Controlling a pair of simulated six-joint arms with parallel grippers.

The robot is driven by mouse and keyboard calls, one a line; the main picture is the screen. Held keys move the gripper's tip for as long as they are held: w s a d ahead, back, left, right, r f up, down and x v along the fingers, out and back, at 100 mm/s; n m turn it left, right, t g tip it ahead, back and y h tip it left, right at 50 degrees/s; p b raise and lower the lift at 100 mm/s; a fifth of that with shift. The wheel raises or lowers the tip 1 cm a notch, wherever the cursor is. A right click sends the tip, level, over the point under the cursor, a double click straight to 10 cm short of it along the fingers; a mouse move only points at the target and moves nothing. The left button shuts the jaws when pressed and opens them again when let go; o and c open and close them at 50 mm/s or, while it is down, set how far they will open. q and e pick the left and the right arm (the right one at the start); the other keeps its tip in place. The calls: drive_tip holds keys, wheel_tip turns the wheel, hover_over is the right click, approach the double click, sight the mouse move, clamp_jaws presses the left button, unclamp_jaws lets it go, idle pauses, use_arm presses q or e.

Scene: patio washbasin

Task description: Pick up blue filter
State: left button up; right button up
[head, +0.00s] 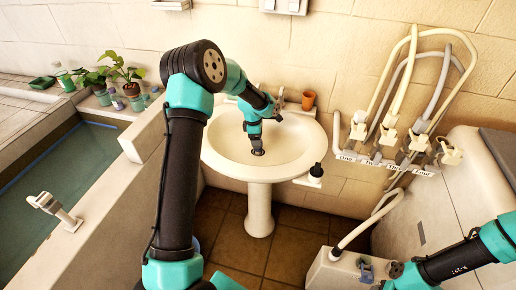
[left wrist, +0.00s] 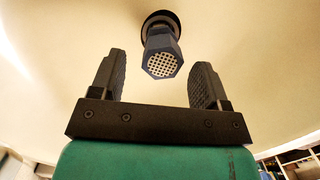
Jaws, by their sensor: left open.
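The blue filter (left wrist: 163,55) shows in the left wrist view as a blue-grey, many-sided piece with a pale perforated end face. It is at a dark round fitting (left wrist: 160,22) on the cream basin surface. My left gripper (left wrist: 160,75) is open, with one dark finger on each side of the filter and visible gaps between; I see no contact. In the head view my left gripper (head: 255,137) points down into the white washbasin (head: 221,150), above the dark drain spot. The filter cannot be clearly told apart there.
A terracotta cup (head: 308,100) stands on the basin's back rim. A dark-topped item (head: 316,171) is at its right edge. Several hoses with labelled valves (head: 390,165) hang on the right wall. Potted plants (head: 125,75) and a water trough (head: 60,165) are left.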

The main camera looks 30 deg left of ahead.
use_arm(q)
drive_tip(key=f, duration=0.4)
drive_tip(key=shift+w+d, duration=0.1)
drive_tip(key=shift+d, duration=0.2)
drive_tip(key=shift+c, duration=0.2)
drive_tip(key=c, duration=0.9)
